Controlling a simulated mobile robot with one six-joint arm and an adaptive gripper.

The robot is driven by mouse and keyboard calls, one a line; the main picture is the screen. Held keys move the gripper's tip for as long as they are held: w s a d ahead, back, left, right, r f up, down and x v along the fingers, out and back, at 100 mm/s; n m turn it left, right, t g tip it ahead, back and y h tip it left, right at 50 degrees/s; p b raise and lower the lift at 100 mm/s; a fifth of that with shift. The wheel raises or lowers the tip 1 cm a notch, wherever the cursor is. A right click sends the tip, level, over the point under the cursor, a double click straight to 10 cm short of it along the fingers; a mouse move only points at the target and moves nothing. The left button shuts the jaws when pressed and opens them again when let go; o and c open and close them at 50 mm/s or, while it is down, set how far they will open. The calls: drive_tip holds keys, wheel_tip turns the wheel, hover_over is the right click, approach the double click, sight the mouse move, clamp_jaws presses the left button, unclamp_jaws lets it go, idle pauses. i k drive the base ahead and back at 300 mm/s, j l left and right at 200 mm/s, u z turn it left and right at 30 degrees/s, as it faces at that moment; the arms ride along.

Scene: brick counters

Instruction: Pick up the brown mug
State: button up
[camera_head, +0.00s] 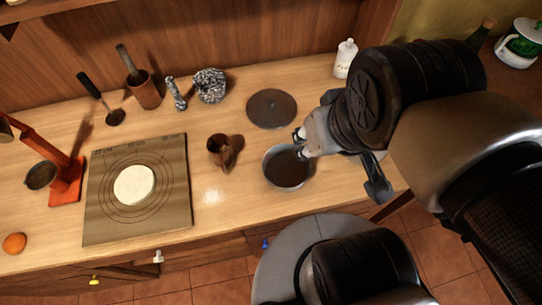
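The brown mug (217,151) stands upright on the wooden counter, right of the baking mat, with its handle toward the lower right. My gripper (300,143) is to the right of the mug, over the far right rim of a round metal pan, and apart from the mug. Its two dark fingertips show a gap between them, with nothing seen held. The rest of the gripper is partly hidden by my arm.
The metal pan (286,182) and a dark round plate (272,109) lie right of the mug. A mat (105,218) with dough (134,185) lies left. A patterned mortar (210,86) and a wooden mortar (146,95) stand behind. A white bottle (345,58) is at back right.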

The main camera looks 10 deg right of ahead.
sight(222, 160)
drive_tip(key=j+z, duration=0.3)
drive_tip(key=z, duration=0.15)
drive_tip(key=k+j+z, duration=0.1)
drive_tip(key=j+z, duration=0.2)
drive_tip(key=z, duration=0.2)
drive_tip(key=k+j, duration=0.15)
drive_tip(key=j, duration=0.2)
drive_tip(key=k+j+z, duration=0.1)
drive_tip(key=j, duration=0.3)
drive_tip(key=k+j+z, duration=0.1)
drive_tip(key=k+j, duration=0.4)
drive_tip(key=j, duration=0.2)
